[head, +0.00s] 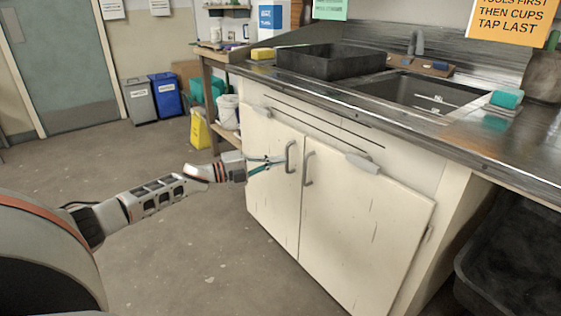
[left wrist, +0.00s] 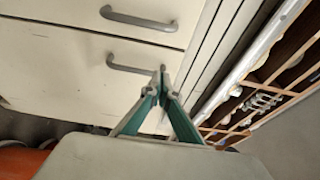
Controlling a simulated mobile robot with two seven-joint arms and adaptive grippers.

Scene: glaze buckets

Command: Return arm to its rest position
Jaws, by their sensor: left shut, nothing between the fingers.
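My left gripper (head: 281,160) reaches in from the left in front of the cream cabinet under the sink. Its teal fingers are shut with nothing between them. The fingertips are close beside the grey handle (head: 290,157) of the left door (head: 272,195); I cannot tell whether they touch it. In the left wrist view the closed fingertips (left wrist: 162,74) show near the end of a handle (left wrist: 132,68). Both cabinet doors look closed. My right gripper is not in view.
The right door (head: 350,220) has its own handle (head: 307,168). The metal counter (head: 400,108) carries a black tray (head: 330,62) and a sink (head: 420,93). A yellow wet-floor sign (head: 200,130) and bins (head: 166,95) stand behind. Floor left of the cabinet is clear.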

